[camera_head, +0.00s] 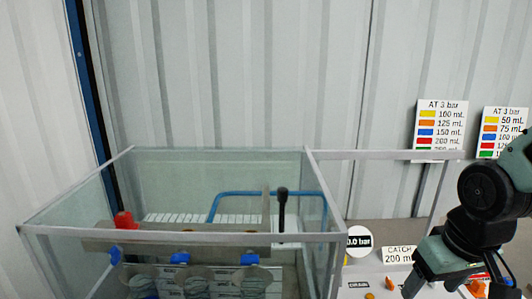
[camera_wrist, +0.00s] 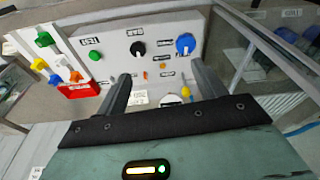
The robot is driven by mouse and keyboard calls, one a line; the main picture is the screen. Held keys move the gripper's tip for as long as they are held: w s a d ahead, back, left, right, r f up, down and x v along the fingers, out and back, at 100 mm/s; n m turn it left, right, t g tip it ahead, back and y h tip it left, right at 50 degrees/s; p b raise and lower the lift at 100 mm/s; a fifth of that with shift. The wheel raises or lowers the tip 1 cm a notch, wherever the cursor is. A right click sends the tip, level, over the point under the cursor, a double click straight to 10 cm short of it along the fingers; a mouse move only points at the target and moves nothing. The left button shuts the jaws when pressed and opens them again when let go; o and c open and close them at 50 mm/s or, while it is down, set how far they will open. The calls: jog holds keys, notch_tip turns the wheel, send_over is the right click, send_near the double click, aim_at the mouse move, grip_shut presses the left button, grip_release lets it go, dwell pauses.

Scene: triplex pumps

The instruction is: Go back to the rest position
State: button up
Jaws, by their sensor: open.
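My gripper (camera_wrist: 162,82) is open and empty in the wrist view, its two dark fingers spread apart. Beyond them is a pale control panel (camera_wrist: 210,22) with a green knob (camera_wrist: 95,55), a black knob (camera_wrist: 137,48) and a blue knob (camera_wrist: 185,43). No finger is seen gripping any of these. In the head view, my arm stands at the right edge over the bench; the fingertips are not clear there.
A glass-walled enclosure (camera_head: 180,239) fills the head view's lower left, with a red knob (camera_head: 125,220) and a black lever (camera_head: 282,205) inside. Signs (camera_head: 441,125) stand at right.

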jog(key=s+a+f+n+g+b, duration=0.1)
jog(key=s+a+f+n+b, duration=0.1)
jog(key=s+a, duration=0.4)
jog(key=s+a+f+n+g+b, duration=0.1)
jog(key=s+a+f+n+b, duration=0.1)
jog(key=s+a, duration=0.4)
jog(key=shift+a+n+b, duration=0.6)
jog(key=shift+a+n, duration=0.3)
jog(key=shift+n, duration=0.3)
